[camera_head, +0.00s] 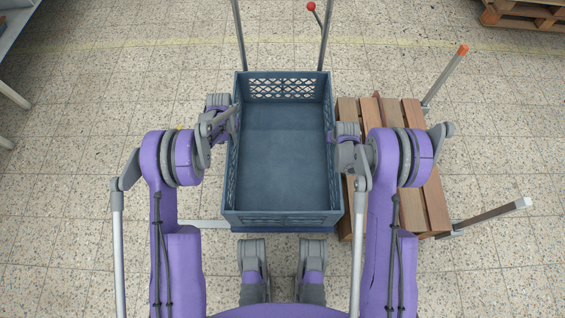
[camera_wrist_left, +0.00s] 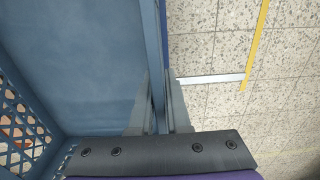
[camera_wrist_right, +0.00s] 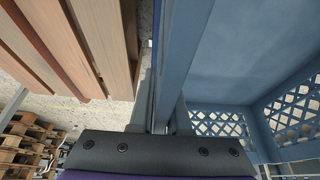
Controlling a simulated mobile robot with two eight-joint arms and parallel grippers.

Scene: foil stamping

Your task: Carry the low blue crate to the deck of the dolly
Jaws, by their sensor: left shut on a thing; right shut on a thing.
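The low blue crate (camera_head: 285,150) is empty, level and upright in the middle of the head view. My left gripper (camera_wrist_left: 157,100) is shut on its left wall, with one finger inside and one outside. My right gripper (camera_wrist_right: 161,100) is shut on its right wall in the same way. A darker blue edge (camera_head: 285,229) shows just under the crate's near side; I cannot tell whether the crate rests on it. A slatted wooden deck (camera_head: 411,210) with upright posts stands close on the right; I cannot tell from these views which of the two is the dolly.
Grey posts (camera_head: 239,35), one with a red knob (camera_head: 311,6), rise beyond the crate's far end. An orange-tipped post (camera_head: 445,75) and another post (camera_head: 490,214) stand at the slatted deck's right. A wooden pallet (camera_head: 525,14) lies far right.

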